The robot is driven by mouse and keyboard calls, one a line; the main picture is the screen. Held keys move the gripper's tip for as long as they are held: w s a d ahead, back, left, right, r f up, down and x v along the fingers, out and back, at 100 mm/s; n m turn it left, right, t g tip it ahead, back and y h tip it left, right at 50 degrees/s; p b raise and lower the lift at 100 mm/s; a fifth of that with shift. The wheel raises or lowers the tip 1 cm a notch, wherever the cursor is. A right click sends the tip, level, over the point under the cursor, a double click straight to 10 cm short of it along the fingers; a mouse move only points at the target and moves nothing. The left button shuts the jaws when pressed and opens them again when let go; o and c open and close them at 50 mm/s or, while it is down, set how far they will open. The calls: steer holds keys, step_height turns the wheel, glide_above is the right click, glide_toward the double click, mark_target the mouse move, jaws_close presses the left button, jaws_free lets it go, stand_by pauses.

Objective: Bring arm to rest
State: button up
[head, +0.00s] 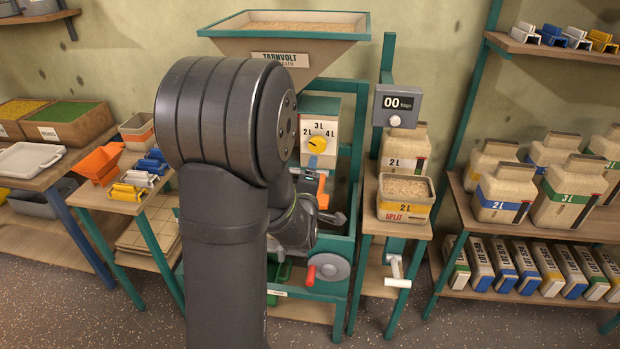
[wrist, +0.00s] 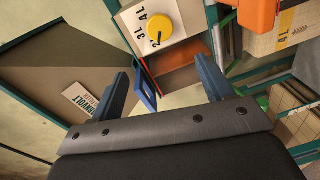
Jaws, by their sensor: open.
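My gripper (wrist: 166,88) is open and empty in the wrist view, its two dark fingers spread apart. Past the fingers are the yellow dial (wrist: 160,22) and an orange-brown chute-like opening (wrist: 185,70) of the machine. In the head view my arm stands in front of the machine and hides part of it. The gripper's fingers are hard to make out there. The dial box with its yellow dial (head: 317,144) shows just right of my arm, marked 2 L, 3 L and 4 L. The grain-filled hopper (head: 285,48) sits above.
A small stand right of the machine holds a tub of grain (head: 405,197) marked 2 L and SPLIT. A counter box (head: 397,106) reading 00 is above it. An orange funnel (head: 98,163) sits on the left table.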

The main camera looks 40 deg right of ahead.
mark_target(317, 146)
stand_by(0.3)
steer(key=x, duration=1.7)
steer(key=shift+w+d+f, duration=0.1)
steer(key=shift+w, duration=0.15)
steer(key=shift+d, duration=0.1)
steer(key=shift+m, duration=0.7)
steer(key=m, duration=0.4)
steer(key=shift+s+t, duration=0.1)
steer(key=shift+t, duration=0.2)
steer(key=m, duration=0.6)
steer(key=shift+t, duration=0.3)
steer(key=shift+s+a+f, duration=0.1)
steer(key=shift+s+a, duration=0.2)
stand_by(0.7)
